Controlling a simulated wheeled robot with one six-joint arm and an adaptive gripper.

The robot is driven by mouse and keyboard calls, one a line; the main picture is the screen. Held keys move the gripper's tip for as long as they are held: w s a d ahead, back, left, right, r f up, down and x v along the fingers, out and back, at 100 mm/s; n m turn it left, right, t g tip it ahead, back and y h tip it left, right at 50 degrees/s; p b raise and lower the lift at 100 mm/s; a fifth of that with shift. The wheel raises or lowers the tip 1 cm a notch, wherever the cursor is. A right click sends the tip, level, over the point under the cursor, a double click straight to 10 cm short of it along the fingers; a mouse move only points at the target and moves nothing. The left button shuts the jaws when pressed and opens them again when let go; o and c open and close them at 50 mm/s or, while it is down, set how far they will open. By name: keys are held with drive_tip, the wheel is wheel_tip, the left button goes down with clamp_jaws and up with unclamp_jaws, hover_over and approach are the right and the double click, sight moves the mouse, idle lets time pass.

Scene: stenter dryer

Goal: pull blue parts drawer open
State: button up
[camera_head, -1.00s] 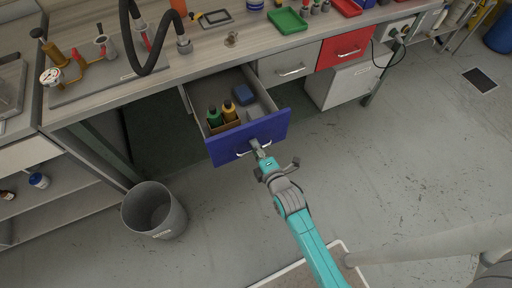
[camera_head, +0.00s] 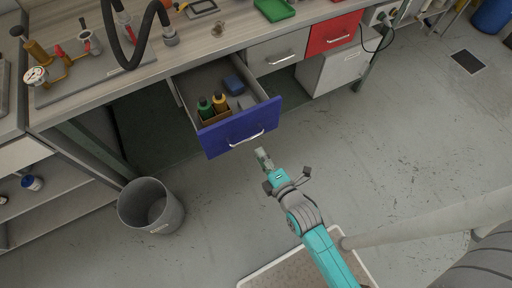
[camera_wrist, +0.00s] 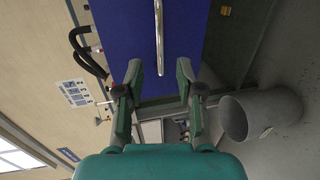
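The blue parts drawer (camera_head: 222,139) stands pulled out from under the bench, with its inside open to view. Its pale bar handle (camera_head: 247,139) is on the blue front. My gripper (camera_head: 263,157) is just in front of the handle, a little below and right of it in the head view, apart from it. In the wrist view the blue front (camera_wrist: 125,28) fills the upper middle and the handle (camera_wrist: 160,38) lies ahead of the gap between the fingers. There my gripper (camera_wrist: 160,68) is open with nothing between its fingers.
Green and yellow bottles (camera_head: 212,104) and a blue item (camera_head: 233,84) are in the drawer. A grey bin (camera_head: 150,207) stands on the floor at left. A grey drawer (camera_head: 278,55) and a red drawer (camera_head: 331,34) are shut to the right. The floor on the right is mostly clear.

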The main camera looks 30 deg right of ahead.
drive_tip(key=shift+v, duration=1.25)
drive_tip(key=s+r+m, duration=0.5)
drive_tip(key=s+m, duration=0.4)
drive_tip(key=s, duration=0.3)
drive_tip(key=s+r+m, duration=0.6)
drive_tip(key=s+m, duration=0.3)
drive_tip(key=s, duration=0.3)
drive_tip(key=shift+s+a+g, duration=0.15)
drive_tip(key=shift+s+g, duration=0.15)
drive_tip(key=shift+g, duration=0.1)
